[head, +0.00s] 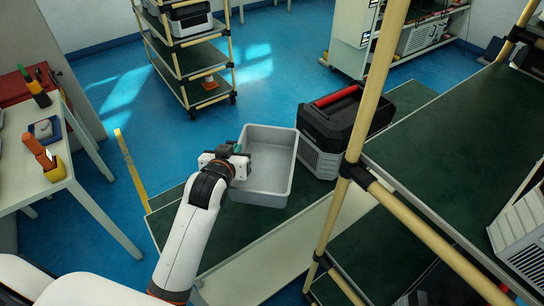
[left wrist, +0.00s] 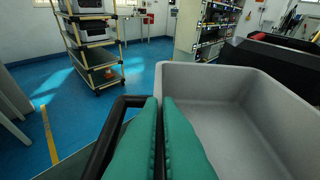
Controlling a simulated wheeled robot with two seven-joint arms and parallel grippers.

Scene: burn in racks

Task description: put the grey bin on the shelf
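The grey bin (head: 268,158) is an empty, open-topped tub in the middle of the head view, over a low green-topped shelf (head: 222,236). I cannot tell whether it rests on that surface or is held just above it. My left gripper (head: 239,158) is at the bin's left rim. My right gripper is not in view.
A black case with a red handle (head: 345,112) stands right beside the bin. A tan rack post (head: 352,150) and a higher green shelf (head: 450,155) are at the right. A white table (head: 50,185) is at the left.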

